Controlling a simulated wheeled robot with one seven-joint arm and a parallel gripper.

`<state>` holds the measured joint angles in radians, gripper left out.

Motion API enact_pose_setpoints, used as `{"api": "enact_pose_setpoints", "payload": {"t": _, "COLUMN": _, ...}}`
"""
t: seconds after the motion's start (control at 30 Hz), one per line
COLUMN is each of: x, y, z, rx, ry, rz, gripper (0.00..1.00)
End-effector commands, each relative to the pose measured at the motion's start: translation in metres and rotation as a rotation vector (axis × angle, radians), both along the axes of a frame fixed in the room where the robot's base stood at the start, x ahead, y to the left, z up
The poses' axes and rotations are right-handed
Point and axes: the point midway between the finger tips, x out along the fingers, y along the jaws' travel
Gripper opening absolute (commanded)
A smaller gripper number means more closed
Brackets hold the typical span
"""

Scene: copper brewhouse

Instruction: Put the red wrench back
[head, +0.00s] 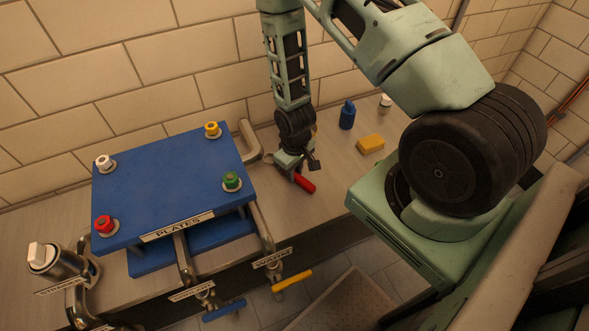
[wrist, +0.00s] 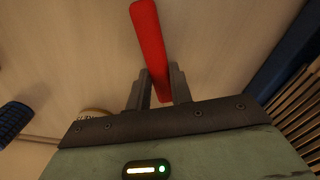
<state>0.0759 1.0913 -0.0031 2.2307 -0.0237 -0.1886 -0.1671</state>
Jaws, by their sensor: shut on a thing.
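The red wrench (head: 305,184) shows in the head view as a short red handle at my gripper, over the bench to the right of the blue plate stack. In the wrist view the red handle (wrist: 149,42) extends up the picture from between the two dark fingers. My gripper (head: 300,166), also in the wrist view (wrist: 157,88), is shut on the wrench. The rest of the wrench is hidden by the gripper. I cannot tell whether the wrench touches the bench top.
The blue plate stack (head: 165,185), labelled PLATES, has coloured knobs at its corners. A blue bottle (head: 347,116), yellow sponge (head: 371,143) and small white-topped container (head: 385,101) stand at the back right. Pipes with a yellow handle (head: 292,281) and blue handle (head: 224,310) are at the front edge.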

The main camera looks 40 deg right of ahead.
Motion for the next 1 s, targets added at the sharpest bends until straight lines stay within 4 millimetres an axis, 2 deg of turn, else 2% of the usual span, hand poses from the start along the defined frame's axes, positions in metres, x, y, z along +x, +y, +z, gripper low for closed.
{"api": "enact_pose_setpoints", "payload": {"t": 0.7, "x": 0.0000, "y": 0.0000, "z": -0.0042, "rx": 0.000, "ry": 0.000, "rz": 0.000, "gripper": 0.00}}
{"api": "enact_pose_setpoints", "payload": {"t": 0.73, "x": 0.0001, "y": 0.0000, "z": -0.0032, "rx": 0.000, "ry": 0.000, "rz": 0.000, "gripper": 0.27}}
{"api": "enact_pose_setpoints", "payload": {"t": 1.0, "x": 0.0000, "y": 0.0000, "z": -0.0031, "rx": 0.000, "ry": 0.000, "rz": 0.000, "gripper": 0.27}}
